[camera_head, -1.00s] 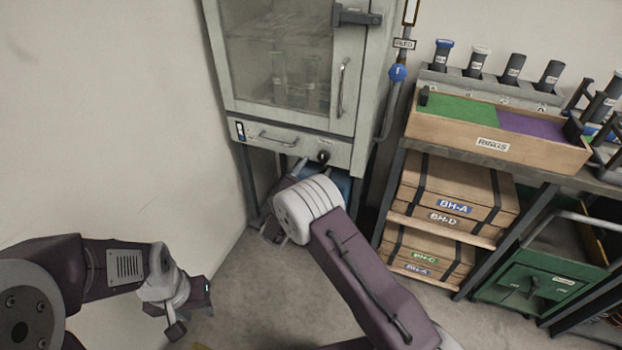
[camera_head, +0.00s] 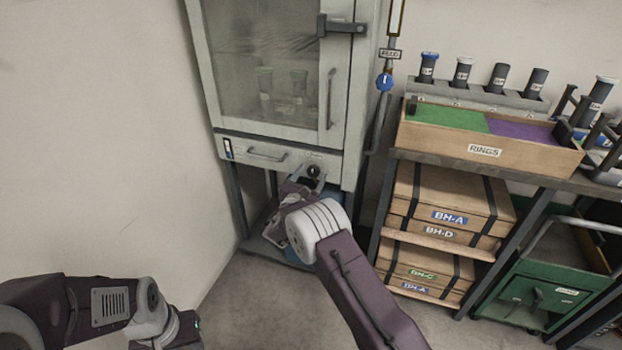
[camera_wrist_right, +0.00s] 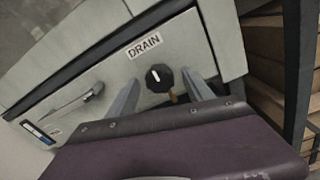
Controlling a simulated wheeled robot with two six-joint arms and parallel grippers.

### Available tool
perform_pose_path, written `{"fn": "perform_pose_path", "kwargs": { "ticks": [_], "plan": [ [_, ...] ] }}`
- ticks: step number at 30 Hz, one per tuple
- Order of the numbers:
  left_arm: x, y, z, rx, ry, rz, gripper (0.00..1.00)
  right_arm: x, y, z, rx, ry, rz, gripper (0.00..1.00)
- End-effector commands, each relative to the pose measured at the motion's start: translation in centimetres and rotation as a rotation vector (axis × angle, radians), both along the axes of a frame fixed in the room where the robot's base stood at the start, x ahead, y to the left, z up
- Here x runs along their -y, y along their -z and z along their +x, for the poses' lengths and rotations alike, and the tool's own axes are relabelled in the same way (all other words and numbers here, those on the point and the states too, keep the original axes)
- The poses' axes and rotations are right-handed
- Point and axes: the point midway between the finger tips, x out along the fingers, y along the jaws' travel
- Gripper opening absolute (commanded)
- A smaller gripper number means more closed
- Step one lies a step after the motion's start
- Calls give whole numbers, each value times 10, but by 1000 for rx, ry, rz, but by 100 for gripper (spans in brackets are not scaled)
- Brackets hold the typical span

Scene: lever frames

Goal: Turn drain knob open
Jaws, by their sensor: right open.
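The drain knob (camera_wrist_right: 159,78) is a round black knob with a pale pointer mark, under a "DRAIN" label on the cabinet's lower front panel. In the wrist view its mark points roughly upward. The knob also shows in the head view (camera_head: 313,171), low on the right of the panel. My right gripper (camera_head: 308,177) is open in front of the panel. In the wrist view its two fingers (camera_wrist_right: 160,84) stand on either side of the knob, with gaps between; contact does not show. My left arm is at the lower left, its fingers out of sight.
The cabinet (camera_head: 232,148) has a glass door and a panel handle (camera_head: 266,155) left of the knob. A blue valve knob (camera_head: 384,82) sits on a pipe to the right. A shelf with wooden boxes (camera_head: 445,195) and a green cart (camera_head: 540,290) stand further right.

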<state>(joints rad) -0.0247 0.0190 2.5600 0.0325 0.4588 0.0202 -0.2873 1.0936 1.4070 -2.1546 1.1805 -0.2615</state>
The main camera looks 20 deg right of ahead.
Motion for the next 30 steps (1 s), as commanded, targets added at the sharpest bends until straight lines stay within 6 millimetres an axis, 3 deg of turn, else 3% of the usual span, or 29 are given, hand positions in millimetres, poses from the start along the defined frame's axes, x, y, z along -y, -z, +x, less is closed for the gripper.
{"fn": "perform_pose_path", "kwargs": {
  "ticks": [3, 4, 10, 20, 30],
  "plan": [
    [0, 0, 0, 0, 0, 0, 36, 0, 0, 0, 0, 0, 0, 60],
    [0, 0, 0, 0, 0, 0, 36, 0, 0, 0, 0, 0, 0, 54],
    [0, 0, 0, 0, 0, 0, 36, 0, 0, 0, 1, 0, 1, 0],
    [0, -5, 0, 0, 0, 0, 36, 0, -1, 0, -28, 0, -40, 0],
    [0, -21, 0, 0, 0, 0, 36, 0, -3, -1, -169, 0, -250, 0]
  ]
}}
